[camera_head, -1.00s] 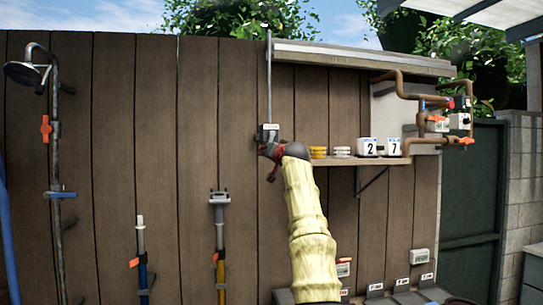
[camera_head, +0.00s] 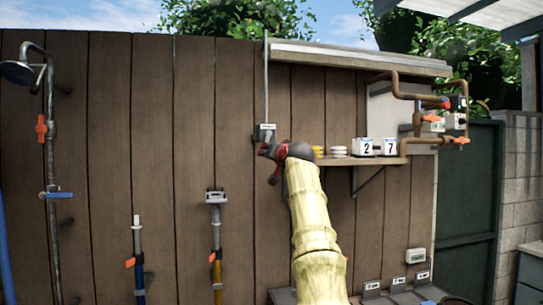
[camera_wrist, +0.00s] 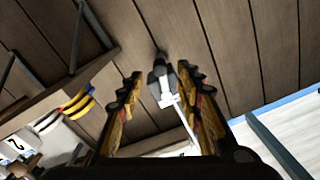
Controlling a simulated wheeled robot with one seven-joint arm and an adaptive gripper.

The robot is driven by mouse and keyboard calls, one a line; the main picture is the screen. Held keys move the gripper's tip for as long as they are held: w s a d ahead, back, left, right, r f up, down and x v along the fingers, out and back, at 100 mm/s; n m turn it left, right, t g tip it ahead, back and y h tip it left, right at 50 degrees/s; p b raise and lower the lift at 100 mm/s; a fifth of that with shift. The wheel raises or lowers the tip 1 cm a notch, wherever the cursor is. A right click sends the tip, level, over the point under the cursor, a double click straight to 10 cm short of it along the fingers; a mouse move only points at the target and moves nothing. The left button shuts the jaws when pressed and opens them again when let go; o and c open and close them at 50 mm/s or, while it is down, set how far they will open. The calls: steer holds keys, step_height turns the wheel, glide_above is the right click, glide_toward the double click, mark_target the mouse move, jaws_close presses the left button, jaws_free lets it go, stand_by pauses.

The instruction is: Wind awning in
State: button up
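The awning's pale cassette (camera_head: 360,58) runs along the top of the wooden wall. A thin rod (camera_head: 266,80) hangs from its left end down to a small box (camera_head: 264,132) on the wall. My gripper (camera_head: 271,163) is just below and in front of that box. In the wrist view, my gripper (camera_wrist: 160,72) is open, its two fingers apart. The dark crank part (camera_wrist: 158,66) and the white box (camera_wrist: 166,92) with its rod appear between the fingers. I cannot tell whether either finger touches the crank. My gripper hides the lower crank in the head view.
A shelf (camera_head: 335,162) with yellow and white rings and numbered blocks (camera_head: 364,146) is close to the right of my gripper. Copper pipes (camera_head: 404,100) with valves are farther right. Two poles (camera_head: 216,235) and a shower (camera_head: 50,120) stand left. The wall between is clear.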

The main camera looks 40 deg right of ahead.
steer(key=shift+s+a, duration=0.3)
steer(key=shift+s, duration=0.2)
steer(key=shift+c, duration=0.2)
